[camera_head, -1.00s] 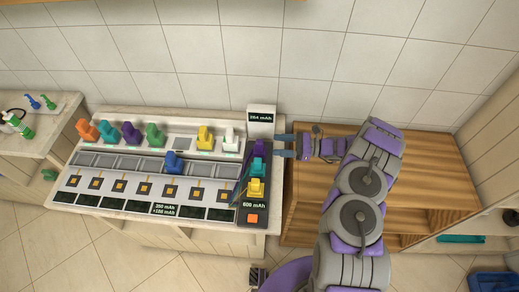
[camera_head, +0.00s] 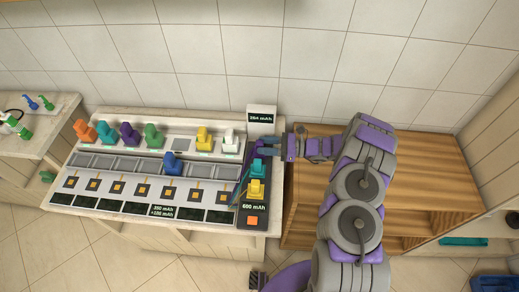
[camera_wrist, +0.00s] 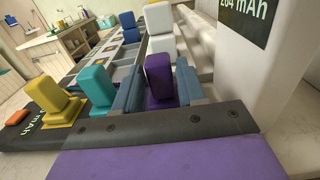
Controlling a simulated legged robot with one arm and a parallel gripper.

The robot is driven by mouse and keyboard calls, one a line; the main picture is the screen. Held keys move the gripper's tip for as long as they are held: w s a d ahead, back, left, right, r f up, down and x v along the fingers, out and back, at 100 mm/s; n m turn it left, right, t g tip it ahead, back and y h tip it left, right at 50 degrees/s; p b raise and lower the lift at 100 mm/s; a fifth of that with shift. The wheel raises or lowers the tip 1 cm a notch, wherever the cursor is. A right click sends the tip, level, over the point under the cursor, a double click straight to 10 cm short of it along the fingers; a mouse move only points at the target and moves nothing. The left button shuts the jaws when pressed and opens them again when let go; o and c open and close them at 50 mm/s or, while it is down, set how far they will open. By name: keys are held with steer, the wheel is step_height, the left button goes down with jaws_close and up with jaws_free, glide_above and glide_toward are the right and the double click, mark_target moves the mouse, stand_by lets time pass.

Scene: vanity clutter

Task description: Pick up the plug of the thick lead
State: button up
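Purple, teal and yellow block-shaped plugs stand in a row on a dark strip at the right end of the board. The purple plug (camera_wrist: 160,78) stands between the two blue-grey fingers of my gripper (camera_wrist: 160,92); in the head view the gripper (camera_head: 270,148) reaches in from the right at the strip's far end. The fingers are open, one on each side of the plug; I cannot tell whether either touches it. The teal plug (camera_wrist: 96,86) and yellow plug (camera_wrist: 61,102) are to the left. Thin dark lines run beside the strip; I cannot tell which lead is thick.
The board (camera_head: 125,205) holds more coloured plugs along its back, a blue plug (camera_head: 172,164) in the middle, and dark panels in front. A white display block (camera_head: 261,119) reading 264 mAh stands just behind my gripper. A wooden shelf (camera_head: 420,170) is at right.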

jaws_close()
